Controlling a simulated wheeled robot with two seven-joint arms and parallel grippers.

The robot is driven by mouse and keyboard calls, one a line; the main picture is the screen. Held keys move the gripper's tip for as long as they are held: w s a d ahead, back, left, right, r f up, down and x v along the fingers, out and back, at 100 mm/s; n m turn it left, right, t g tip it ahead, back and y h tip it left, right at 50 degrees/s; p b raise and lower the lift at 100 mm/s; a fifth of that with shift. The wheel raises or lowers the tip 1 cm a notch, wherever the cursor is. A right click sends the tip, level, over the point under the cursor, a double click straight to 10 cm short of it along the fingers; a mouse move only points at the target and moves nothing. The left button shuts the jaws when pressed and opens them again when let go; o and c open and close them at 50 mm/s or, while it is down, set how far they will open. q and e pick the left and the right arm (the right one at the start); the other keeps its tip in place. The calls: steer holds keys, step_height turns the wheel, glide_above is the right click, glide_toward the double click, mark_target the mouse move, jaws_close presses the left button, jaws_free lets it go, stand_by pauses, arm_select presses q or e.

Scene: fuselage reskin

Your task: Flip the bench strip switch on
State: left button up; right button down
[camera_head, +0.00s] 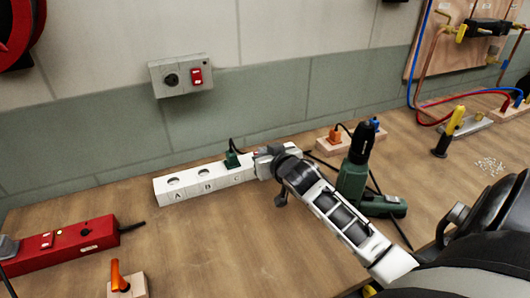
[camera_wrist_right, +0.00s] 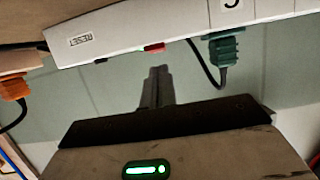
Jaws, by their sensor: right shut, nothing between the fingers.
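The white bench strip (camera_head: 207,185) lies on the wooden bench near the wall, with sockets lettered A, B and C. A green plug (camera_head: 232,160) sits in it near C; it also shows in the right wrist view (camera_wrist_right: 225,47). In the right wrist view the strip (camera_wrist_right: 125,35) carries a small red switch (camera_wrist_right: 153,47) between the green plug and a RESET label. I cannot tell its position. My right gripper (camera_head: 262,156) is at the strip's right part and hides some of it. Its closed, empty fingers (camera_wrist_right: 158,72) point at the red switch, close to it; contact is unclear.
A grey wall box (camera_head: 181,76) with a red switch hangs above. A green drill (camera_head: 356,180) stands right of my arm, near an orange plug (camera_head: 335,134) on a wooden block.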

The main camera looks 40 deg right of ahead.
arm_select(q)
steer(key=shift+a+f, duration=0.1)
arm_select(e)
steer(key=shift+r, duration=0.35)
arm_select(q)
steer(key=shift+s+d+f+b, duration=0.1)
steer(key=shift+d+f+b, duration=0.2)
steer(key=shift+f+b, duration=0.35)
arm_select(e)
steer(key=v, duration=1.1)
steer(key=shift+r, duration=0.45)
arm_select(q)
steer(key=shift+a+f, duration=0.1)
